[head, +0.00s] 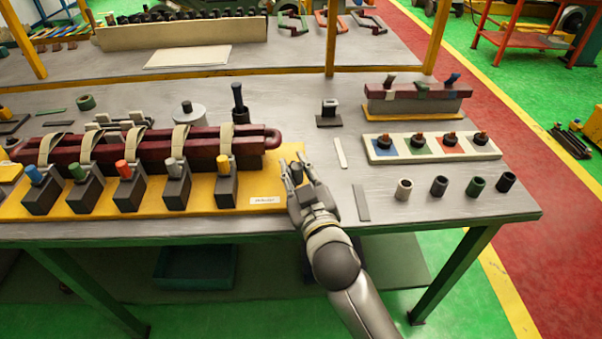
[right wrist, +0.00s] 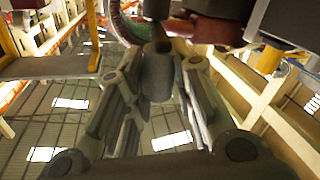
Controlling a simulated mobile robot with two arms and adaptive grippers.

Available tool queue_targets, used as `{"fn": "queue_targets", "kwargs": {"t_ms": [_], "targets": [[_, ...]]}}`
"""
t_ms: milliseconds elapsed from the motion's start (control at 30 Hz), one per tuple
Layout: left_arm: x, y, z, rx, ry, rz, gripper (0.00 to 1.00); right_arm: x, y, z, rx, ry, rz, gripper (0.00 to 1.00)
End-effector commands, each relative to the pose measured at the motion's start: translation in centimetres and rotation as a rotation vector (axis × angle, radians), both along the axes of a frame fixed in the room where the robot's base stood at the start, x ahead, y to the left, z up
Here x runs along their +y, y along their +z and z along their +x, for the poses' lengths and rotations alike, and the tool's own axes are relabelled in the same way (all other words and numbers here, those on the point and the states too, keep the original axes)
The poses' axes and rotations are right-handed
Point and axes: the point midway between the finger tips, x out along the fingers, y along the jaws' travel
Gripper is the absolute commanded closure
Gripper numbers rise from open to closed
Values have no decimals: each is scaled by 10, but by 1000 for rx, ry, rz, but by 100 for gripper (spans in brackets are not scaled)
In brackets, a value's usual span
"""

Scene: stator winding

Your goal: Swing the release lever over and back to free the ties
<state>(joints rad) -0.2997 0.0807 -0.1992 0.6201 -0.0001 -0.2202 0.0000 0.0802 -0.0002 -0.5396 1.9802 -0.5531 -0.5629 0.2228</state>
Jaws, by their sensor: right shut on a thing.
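The release lever appears as a dark grey round handle (head: 297,174) at the right end of the yellow base plate (head: 235,203), next to a small white label. My right gripper (head: 299,172) is shut on this handle from the front right. In the right wrist view the handle (right wrist: 158,75) sits between the two fingers of the gripper (right wrist: 160,90). Pale ties (head: 180,142) loop over the dark red coil bar (head: 140,150), each above a dark block with a coloured knob. The lever's lower part is hidden by the gripper. My left gripper is not in view.
Right of my gripper lie thin grey strips (head: 361,202) on the table. A white tray (head: 432,154) with coloured squares and several short cylinders (head: 439,186) stand further right. A black post (head: 239,103) rises behind the coil bar's right end. The front right table corner is clear.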

Motion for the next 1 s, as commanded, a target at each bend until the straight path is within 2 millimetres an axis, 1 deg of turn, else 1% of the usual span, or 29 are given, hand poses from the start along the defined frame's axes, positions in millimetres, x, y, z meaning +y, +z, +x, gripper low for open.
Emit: {"fn": "queue_targets", "kwargs": {"t_ms": [33, 267, 800, 833, 967, 1000], "targets": [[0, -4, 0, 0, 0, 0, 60, 1, 0, 0, -2, -18, 1, 100], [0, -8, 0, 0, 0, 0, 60, 4, 1, 0, -4, -66, -2, 100], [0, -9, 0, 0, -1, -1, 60, 5, 3, 0, -8, -80, -4, 100], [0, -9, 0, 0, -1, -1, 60, 5, 3, 0, -9, -79, -4, 76], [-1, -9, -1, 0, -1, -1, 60, 5, 2, 0, -7, -80, -3, 59], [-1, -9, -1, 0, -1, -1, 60, 5, 2, 0, -7, -79, -3, 57]]}}
